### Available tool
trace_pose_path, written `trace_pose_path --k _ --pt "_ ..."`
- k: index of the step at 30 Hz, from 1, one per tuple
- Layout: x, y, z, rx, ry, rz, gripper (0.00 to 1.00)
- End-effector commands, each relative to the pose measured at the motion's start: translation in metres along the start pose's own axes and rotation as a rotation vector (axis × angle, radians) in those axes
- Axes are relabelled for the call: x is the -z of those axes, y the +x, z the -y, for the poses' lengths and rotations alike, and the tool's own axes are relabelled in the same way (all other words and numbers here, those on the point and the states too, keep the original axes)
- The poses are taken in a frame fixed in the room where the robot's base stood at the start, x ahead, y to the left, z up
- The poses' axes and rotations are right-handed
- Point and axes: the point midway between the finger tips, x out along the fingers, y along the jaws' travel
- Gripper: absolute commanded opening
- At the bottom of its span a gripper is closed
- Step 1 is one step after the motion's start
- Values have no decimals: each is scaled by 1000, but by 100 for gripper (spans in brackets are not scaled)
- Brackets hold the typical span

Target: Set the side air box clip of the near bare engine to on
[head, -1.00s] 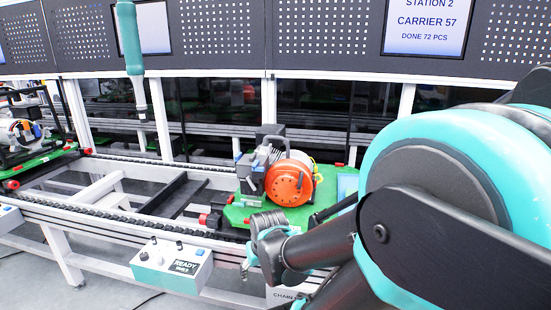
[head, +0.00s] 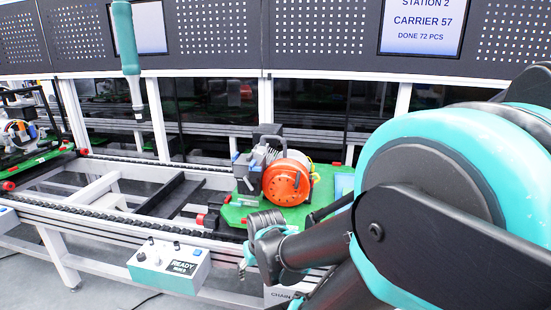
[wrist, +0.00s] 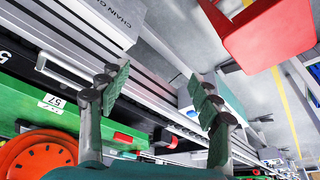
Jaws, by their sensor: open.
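The near bare engine (head: 287,183) stands on a green carrier (head: 236,215) on the conveyor. It has a round orange-red cover and grey parts with a grey box (head: 245,172) on its left side. I cannot make out the clip or its setting. In the wrist view only part of the orange-red cover (wrist: 38,158) shows at the lower left, beside the green carrier edge (wrist: 50,97). My gripper (wrist: 158,105) is open and empty, apart from the engine. In the head view it is low, in front of the conveyor, partly hidden by my arm.
A control box (head: 168,266) with a READY label is on the front rail. A teal hanging tool (head: 126,40) is at upper left. Another engine in a dark frame (head: 22,130) stands on a green carrier at far left. A red bin-like object (wrist: 262,35) shows in the wrist view.

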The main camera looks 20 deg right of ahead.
Motion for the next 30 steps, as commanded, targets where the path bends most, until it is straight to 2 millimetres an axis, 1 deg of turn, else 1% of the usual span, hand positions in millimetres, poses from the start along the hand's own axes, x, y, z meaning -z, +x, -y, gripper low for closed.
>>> trace_pose_path --k 13,14,16,17,18,20,21,23,24,26,27,29,30 --pt "0 0 0 0 0 0 64" --pt "0 0 0 0 0 0 63" --pt "2 -1 0 -1 2 0 54" --pt "6 -2 0 -2 5 0 50" --pt "14 -4 -1 -5 12 1 45" --pt "34 -10 -1 -11 28 3 38" --pt "53 -15 -2 -17 45 5 36" --pt "88 -26 -3 -31 76 8 36" --pt "114 -36 -4 -40 101 10 36" --pt "154 -51 -5 -57 142 12 36" --pt "181 -63 -5 -68 170 13 36" --pt "218 -80 -6 -86 212 14 36" --pt "242 -92 -5 -97 239 14 36"
